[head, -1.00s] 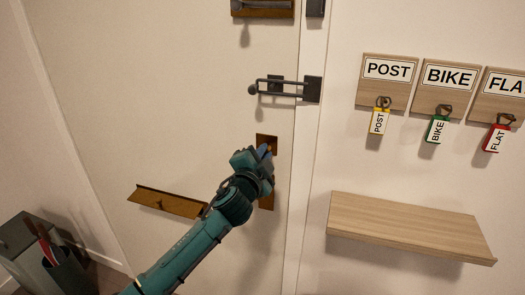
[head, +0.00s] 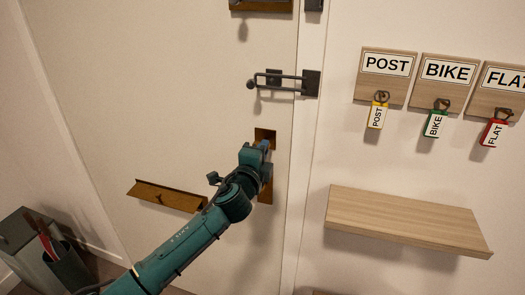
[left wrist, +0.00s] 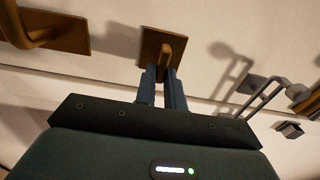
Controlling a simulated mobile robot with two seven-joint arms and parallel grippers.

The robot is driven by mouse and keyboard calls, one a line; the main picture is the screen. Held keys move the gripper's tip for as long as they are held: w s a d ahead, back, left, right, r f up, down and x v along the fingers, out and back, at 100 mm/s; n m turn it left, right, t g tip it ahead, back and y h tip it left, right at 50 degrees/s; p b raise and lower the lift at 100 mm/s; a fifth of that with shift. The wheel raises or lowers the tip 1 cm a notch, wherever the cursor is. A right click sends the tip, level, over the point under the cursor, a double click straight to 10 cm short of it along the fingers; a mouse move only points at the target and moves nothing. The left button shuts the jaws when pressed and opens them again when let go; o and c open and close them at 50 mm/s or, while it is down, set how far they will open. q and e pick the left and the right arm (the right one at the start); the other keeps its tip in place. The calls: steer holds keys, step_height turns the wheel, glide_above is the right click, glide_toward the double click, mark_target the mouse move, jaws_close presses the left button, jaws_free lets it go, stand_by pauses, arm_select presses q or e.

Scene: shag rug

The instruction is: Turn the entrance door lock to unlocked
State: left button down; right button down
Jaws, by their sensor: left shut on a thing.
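The entrance door (head: 170,90) is pale. The lock is a small brass plate (head: 264,133) near the door's right edge, with a brass thumb-turn (left wrist: 168,48) that shows in the left wrist view. My left gripper (head: 265,146) is at the lock, and its blue fingers (left wrist: 163,76) are shut on the thumb-turn from both sides. The lock plate also shows in the left wrist view (left wrist: 150,42). In the head view the gripper hides the thumb-turn, so I cannot tell the lock's state there. My right gripper is not in view.
A door guard bar (head: 283,88) sits above the lock. The handle plate (head: 266,190) is just below, partly behind my gripper. A brass letter flap (head: 165,196) is at left. Labelled key hooks (head: 388,64) and a wooden shelf (head: 405,218) are at right.

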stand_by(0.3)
arm_select(q)
steer(key=c, duration=1.5)
jaws_free()
steer(key=shift+s, duration=0.1)
steer(key=b+v, duration=0.1)
steer(key=v, duration=1.2)
steer(key=shift+f, duration=0.1)
steer(key=s+a+f+n+g+y, duration=0.1)
steer(key=s+a+f+n, duration=0.3)
steer(key=f, duration=0.6)
steer(key=s+a+f+n+g+y, duration=0.1)
steer(key=s+a+f+n+g, duration=0.2)
steer(key=s+f+n, duration=0.5)
steer(key=s+a+f+n+g+y, duration=0.1)
steer(key=s+a+f+n+g, duration=0.2)
steer(key=s+f, duration=0.8)
steer(key=shift+s+a+f+n, duration=0.15)
steer(key=shift+a+n, duration=0.35)
steer(key=shift+n, duration=0.55)
steer(key=shift+s+a+f+n, duration=0.15)
steer(key=shift+a+n, duration=0.35)
steer(key=shift+n, duration=0.55)
